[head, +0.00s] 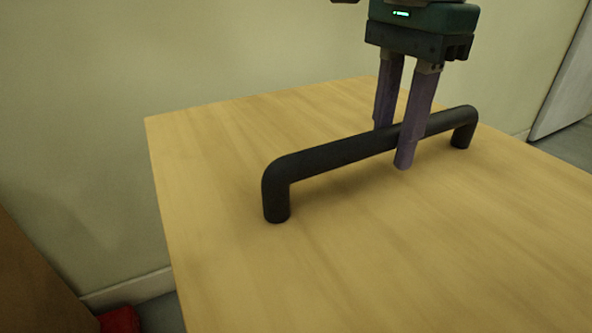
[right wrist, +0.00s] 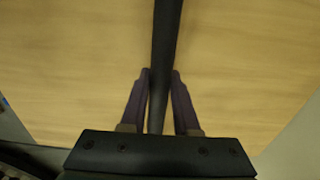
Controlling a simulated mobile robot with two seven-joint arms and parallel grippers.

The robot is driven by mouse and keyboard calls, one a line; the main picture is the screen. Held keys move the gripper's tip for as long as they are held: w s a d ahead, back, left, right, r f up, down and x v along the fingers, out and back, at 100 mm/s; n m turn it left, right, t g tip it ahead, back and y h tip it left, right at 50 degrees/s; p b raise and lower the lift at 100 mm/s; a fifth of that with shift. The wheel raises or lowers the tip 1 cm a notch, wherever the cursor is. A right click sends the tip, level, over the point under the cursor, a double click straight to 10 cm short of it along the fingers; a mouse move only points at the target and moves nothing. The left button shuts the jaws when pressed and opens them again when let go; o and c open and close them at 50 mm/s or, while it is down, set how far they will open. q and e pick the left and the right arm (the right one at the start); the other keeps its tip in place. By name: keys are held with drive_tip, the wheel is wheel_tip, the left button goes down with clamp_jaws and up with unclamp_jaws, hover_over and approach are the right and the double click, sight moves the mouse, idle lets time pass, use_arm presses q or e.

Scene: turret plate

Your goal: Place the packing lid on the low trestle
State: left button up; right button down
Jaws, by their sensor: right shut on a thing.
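The packing lid (head: 230,270) appears to be the wide pale wooden panel with a black arched bar handle (head: 340,152) on its top. It fills most of the head view. My right gripper (head: 395,140) comes down from above, with one purple finger on each side of the handle's bar, right of its middle. In the right wrist view the fingers (right wrist: 160,85) are closed on the bar (right wrist: 165,40), with the panel behind. The low trestle cannot be made out; anything under the panel is hidden. My left gripper is out of view.
A plain pale wall (head: 220,55) stands behind and left of the panel. A brown surface (head: 35,285) and a red object (head: 120,319) show at the lower left. A white upright panel (head: 568,90) stands at the far right, with grey floor beside it.

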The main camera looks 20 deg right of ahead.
wheel_tip(320, 180, down, 21)
drive_tip(key=b, duration=1.1)
drive_tip(key=shift+r, duration=0.2)
drive_tip(key=shift+w, duration=0.1)
drive_tip(key=c, duration=0.7)
unclamp_jaws()
drive_tip(key=shift+d+f, duration=0.1)
drive_tip(key=shift+f, duration=0.1)
drive_tip(key=shift+o, duration=0.2)
